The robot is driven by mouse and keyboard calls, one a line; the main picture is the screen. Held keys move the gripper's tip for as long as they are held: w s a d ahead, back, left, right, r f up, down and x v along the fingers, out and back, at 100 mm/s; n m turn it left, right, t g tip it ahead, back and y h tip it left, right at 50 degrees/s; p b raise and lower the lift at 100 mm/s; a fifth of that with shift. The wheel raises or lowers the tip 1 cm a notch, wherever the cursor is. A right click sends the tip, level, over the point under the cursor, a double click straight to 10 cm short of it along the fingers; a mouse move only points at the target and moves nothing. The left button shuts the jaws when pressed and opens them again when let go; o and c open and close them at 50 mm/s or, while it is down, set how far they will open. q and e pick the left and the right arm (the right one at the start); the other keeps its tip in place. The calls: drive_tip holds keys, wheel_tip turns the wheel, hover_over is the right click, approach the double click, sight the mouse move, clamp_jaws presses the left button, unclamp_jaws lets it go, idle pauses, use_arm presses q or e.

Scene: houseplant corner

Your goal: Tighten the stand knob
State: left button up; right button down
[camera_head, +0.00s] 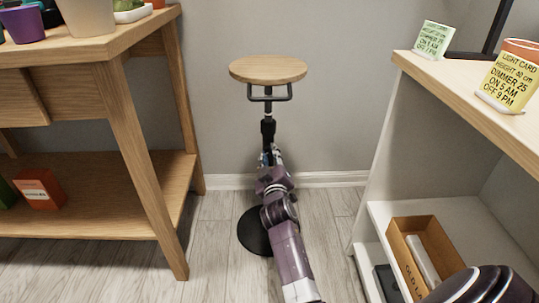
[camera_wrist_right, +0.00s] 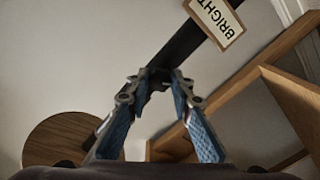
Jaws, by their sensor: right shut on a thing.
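The plant stand has a round wooden top (camera_head: 268,69), a black pole (camera_head: 268,127) and a round black base (camera_head: 252,236) on the floor. My right gripper (camera_head: 268,152) is at the pole below the top; my own arm hides much of the lower pole. In the right wrist view, its two blue-padded fingers (camera_wrist_right: 160,80) close on the small dark stand knob (camera_wrist_right: 157,77) at the pole. The knob is mostly hidden by the fingertips, and its turn angle cannot be told. A label reading "BRIGHT" (camera_wrist_right: 216,20) is on the pole. My left gripper is not in view.
A wooden table (camera_head: 75,48) with pots stands at left, a red box (camera_head: 40,188) on its lower shelf. At right, a shelf unit (camera_head: 470,110) carries a green card (camera_head: 434,39) and a yellow light card (camera_head: 508,81). An open box (camera_head: 420,252) sits low inside it.

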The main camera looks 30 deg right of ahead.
sight(269, 127)
drive_tip(key=shift+f, duration=0.2)
idle(0.3)
drive_tip(key=c, duration=1.7)
unclamp_jaws()
drive_tip(key=shift+r, duration=0.1)
wheel_tip(269, 127, up, 10)
